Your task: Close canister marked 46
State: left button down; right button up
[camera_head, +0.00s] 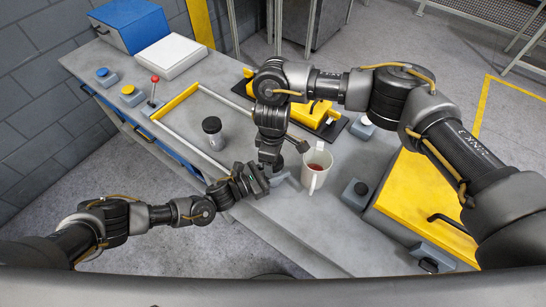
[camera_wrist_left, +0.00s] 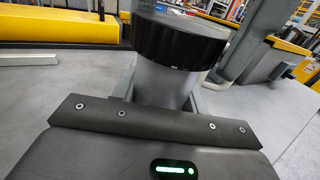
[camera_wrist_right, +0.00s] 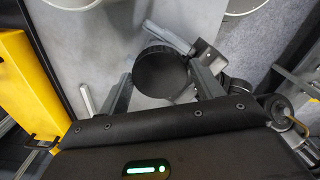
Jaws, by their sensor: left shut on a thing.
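A canister (camera_wrist_left: 165,88) with a grey body and a broad black lid (camera_wrist_left: 180,40) stands between the fingers of my left gripper (camera_head: 262,180); the gripper is shut on its body. The black lid shows from above in the right wrist view (camera_wrist_right: 160,72), between the spread fingers of my right gripper (camera_wrist_right: 162,85), with small gaps on both sides. My right gripper hangs down close to the left one in the head view. Another black-lidded canister (camera_head: 212,132) stands upright on the table. No number is readable on either canister.
A white mug (camera_head: 315,172) with reddish contents stands just right of the grippers. A grey button box (camera_head: 355,193) and a yellow case (camera_head: 428,195) are farther right. A yellow block (camera_head: 318,112) lies behind my right arm. The left part of the table (camera_head: 190,165) has free room.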

jog(key=shift+o, duration=1.1)
jog(key=shift+r, duration=2.3)
jog(key=shift+c, duration=0.4)
